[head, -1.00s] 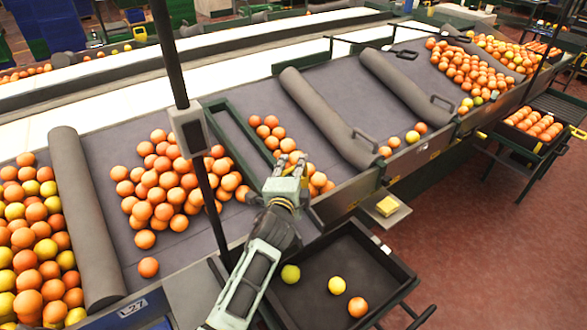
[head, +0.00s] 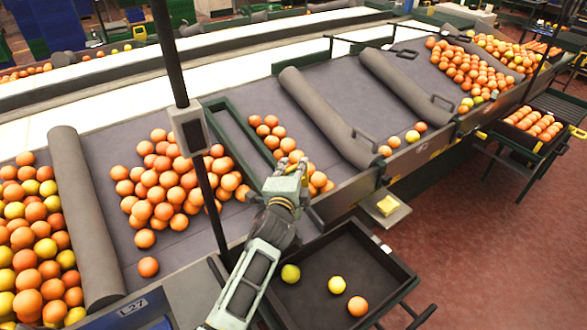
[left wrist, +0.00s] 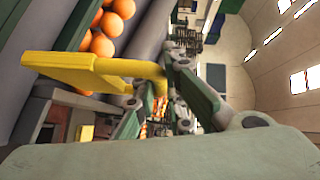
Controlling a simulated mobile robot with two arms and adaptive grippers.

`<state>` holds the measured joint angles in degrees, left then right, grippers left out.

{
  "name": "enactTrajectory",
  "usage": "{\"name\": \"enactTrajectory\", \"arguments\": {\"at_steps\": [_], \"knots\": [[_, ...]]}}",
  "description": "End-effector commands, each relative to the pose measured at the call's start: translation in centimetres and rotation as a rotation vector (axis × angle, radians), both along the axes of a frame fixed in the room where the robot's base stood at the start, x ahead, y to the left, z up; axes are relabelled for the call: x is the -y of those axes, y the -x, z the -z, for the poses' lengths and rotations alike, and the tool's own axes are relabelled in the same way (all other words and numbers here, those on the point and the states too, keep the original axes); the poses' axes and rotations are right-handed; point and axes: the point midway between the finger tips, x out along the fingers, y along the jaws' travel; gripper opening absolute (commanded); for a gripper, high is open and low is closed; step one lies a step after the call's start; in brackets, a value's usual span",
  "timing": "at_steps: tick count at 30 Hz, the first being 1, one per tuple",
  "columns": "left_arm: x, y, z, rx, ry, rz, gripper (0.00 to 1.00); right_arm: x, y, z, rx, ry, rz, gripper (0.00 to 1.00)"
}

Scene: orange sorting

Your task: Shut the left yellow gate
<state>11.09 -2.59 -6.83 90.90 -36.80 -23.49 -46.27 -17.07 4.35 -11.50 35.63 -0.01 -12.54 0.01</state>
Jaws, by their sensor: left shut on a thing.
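My left gripper (head: 290,166) is over the front edge of the sloping grey sorting belt, beside a small group of oranges. In the left wrist view its fingers (left wrist: 158,82) are shut on the end of a yellow bar, which is part of the yellow gate (left wrist: 75,72). The gate's flat yellow plate extends to the left from the fingers. In the head view my gripper hides most of the gate, so how far it is open or shut cannot be told. My right gripper is not in view.
A green frame (head: 238,138) stands on the belt behind my gripper. Oranges (head: 170,180) lie to its left. A dark tray (head: 385,262) with a few fruits is in front. A yellow block (head: 387,205) sits on a small shelf to the right.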

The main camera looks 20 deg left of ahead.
Motion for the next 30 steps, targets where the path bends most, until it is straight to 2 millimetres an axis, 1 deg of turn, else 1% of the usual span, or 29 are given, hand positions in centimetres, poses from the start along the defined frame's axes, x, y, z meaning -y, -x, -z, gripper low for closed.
{"name": "enactTrajectory", "arguments": {"at_steps": [1, 5, 9, 13, 16, 25, 26, 30], "knots": [[0.0, 0.1, 0.9, -0.006, -0.003, -0.001, 0.0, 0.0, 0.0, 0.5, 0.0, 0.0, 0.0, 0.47], [0.0, 0.1, 2.9, -0.009, -0.005, 0.0, 0.0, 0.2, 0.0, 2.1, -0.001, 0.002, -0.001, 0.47], [0.0, 0.1, 5.8, -0.012, -0.003, -0.001, 0.0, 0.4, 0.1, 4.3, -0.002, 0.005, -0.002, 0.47], [0.0, 0.1, 7.9, -0.012, -0.005, -0.002, 0.0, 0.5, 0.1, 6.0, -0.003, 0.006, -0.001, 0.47], [0.0, 0.1, 8.4, -0.01, -0.004, -0.001, 0.0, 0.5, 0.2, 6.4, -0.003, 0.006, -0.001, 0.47], [0.0, 0.2, 8.5, -0.015, -0.003, -0.001, 0.0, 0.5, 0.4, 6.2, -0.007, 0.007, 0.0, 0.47], [0.0, 0.2, 8.5, -0.016, -0.003, -0.002, 0.12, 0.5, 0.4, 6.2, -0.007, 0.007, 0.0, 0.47], [0.0, 0.2, 8.5, -0.016, -0.002, -0.002, 0.24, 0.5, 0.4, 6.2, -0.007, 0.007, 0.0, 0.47]]}}
